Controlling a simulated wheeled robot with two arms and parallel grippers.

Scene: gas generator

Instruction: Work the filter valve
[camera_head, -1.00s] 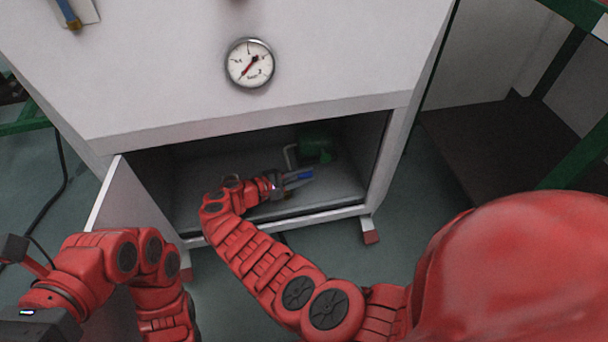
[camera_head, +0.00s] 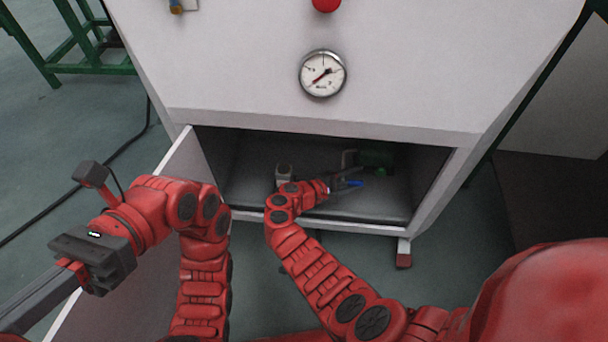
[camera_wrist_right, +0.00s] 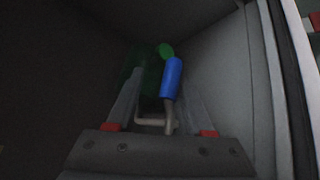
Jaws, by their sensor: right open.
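The filter valve's blue handle (camera_head: 355,184) is inside the open lower cabinet, in front of a dark green body (camera_head: 376,159). In the right wrist view the blue handle (camera_wrist_right: 171,78) sits on a light metal stem, and the green body (camera_wrist_right: 150,80) is dim behind it. My right gripper (camera_head: 345,183) is inside the cabinet at the handle. In the wrist view its open fingers (camera_wrist_right: 160,88) lie on either side of the handle; contact is not clear. My left gripper (camera_head: 75,268) is outside, at the left; its jaw opening cannot be made out.
The cabinet door (camera_head: 174,160) is swung open at the left, near my left arm. The cabinet's side wall (camera_head: 430,190) and floor lip bound the right arm. A pressure gauge (camera_head: 323,74) and a red knob (camera_head: 326,4) are on the front panel above.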

